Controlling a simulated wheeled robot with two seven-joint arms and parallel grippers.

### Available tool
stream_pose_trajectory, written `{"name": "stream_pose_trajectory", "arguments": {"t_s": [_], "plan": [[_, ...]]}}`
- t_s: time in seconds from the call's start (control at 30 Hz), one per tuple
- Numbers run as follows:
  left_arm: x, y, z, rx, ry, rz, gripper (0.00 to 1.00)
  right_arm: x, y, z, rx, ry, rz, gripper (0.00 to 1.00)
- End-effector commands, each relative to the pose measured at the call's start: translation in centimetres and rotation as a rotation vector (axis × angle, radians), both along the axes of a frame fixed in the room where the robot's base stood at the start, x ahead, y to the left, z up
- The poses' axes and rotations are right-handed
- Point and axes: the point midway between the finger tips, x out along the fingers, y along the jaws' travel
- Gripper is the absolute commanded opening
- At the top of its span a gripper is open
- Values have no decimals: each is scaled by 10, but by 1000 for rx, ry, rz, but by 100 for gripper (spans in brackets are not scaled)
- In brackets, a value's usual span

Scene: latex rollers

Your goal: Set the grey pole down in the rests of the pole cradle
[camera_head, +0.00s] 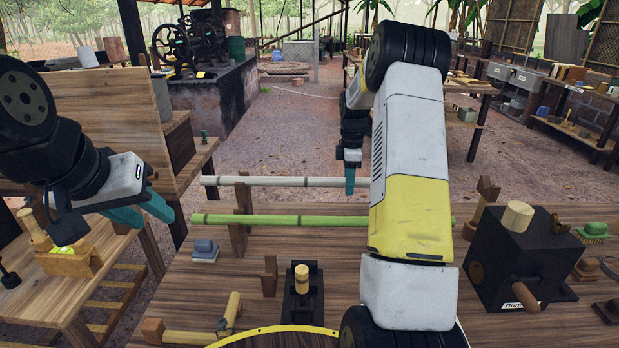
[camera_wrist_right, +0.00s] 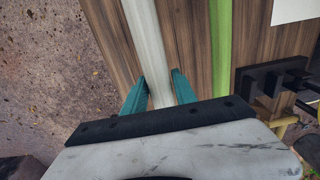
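The grey pole (camera_head: 285,182), pale and long, lies level across the far side of the table. Its right end is hidden behind my right arm. My right gripper (camera_head: 350,183) points down on it; in the right wrist view the pole (camera_wrist_right: 145,40) runs between the two teal fingers (camera_wrist_right: 160,80), which are close against its sides. The pole cradle's left wooden upright (camera_head: 241,195) stands where the pole crosses; whether the pole touches its rest is unclear. A wooden upright (camera_head: 487,190) shows right of my arm. My left gripper (camera_head: 155,217) is open and empty at the left.
A green pole (camera_head: 290,220) lies parallel, nearer me; it also shows in the right wrist view (camera_wrist_right: 222,40). A black box with a crank (camera_head: 520,255) stands at the right. A small black stand (camera_head: 303,300) and a wooden handle piece (camera_head: 228,315) are at the front.

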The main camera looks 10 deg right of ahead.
Motion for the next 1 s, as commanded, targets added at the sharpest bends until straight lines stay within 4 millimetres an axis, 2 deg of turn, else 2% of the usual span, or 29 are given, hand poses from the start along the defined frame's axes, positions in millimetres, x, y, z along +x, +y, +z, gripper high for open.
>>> {"name": "stream_pose_trajectory", "arguments": {"t_s": [0.03, 0.13, 0.17, 0.37, 1.0], "plan": [[0, 0, 0, 0, 0, 0, 36, 0, 0, 0, 0, 0, 0, 22], [0, 0, 0, 0, 0, 0, 36, 0, 0, 0, 0, 0, 0, 2], [0, 0, 0, 0, 0, 0, 36, 0, 0, 0, 0, 0, 0, 0], [0, 0, 0, 0, 0, 0, 36, 1, 0, 4, -1, -3, 0, 0], [0, 0, 0, 0, 0, 0, 36, 1, 0, 42, 0, -2, 0, 0]]}}
